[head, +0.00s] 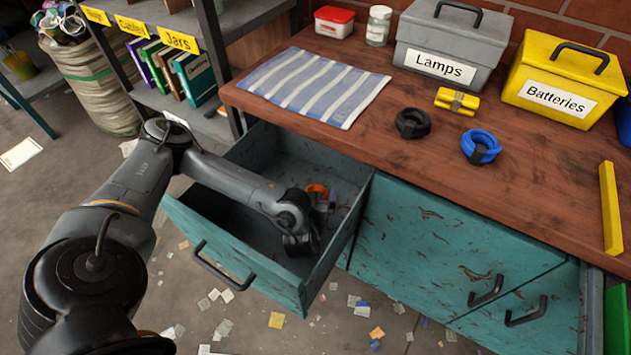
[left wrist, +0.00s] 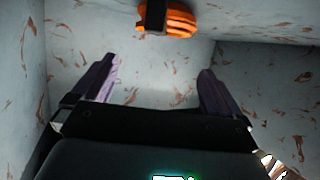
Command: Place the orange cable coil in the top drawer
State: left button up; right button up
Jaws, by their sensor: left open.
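The orange cable coil (head: 317,190) lies inside the pulled-out teal top drawer (head: 232,250). In the left wrist view the coil (left wrist: 182,20), with a black band on it, is at the top edge, beyond the fingertips and clear of them. My left gripper (head: 324,206) reaches down into the drawer. Its two fingers are spread and empty in the left wrist view (left wrist: 160,70). My arm and gripper hide part of the drawer floor in the head view. My right gripper is not in view.
On the wooden bench (head: 540,190) are a black coil (head: 412,124), a blue coil (head: 482,146), a yellow bundle (head: 457,101), a striped cloth (head: 315,85), the Lamps box (head: 447,40) and the Batteries box (head: 560,85). Scraps litter the floor below the drawer.

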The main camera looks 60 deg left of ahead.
pick_arm(q)
jog(key=shift+p+v, duration=0.45)
jog(key=shift+v, duration=1.1)
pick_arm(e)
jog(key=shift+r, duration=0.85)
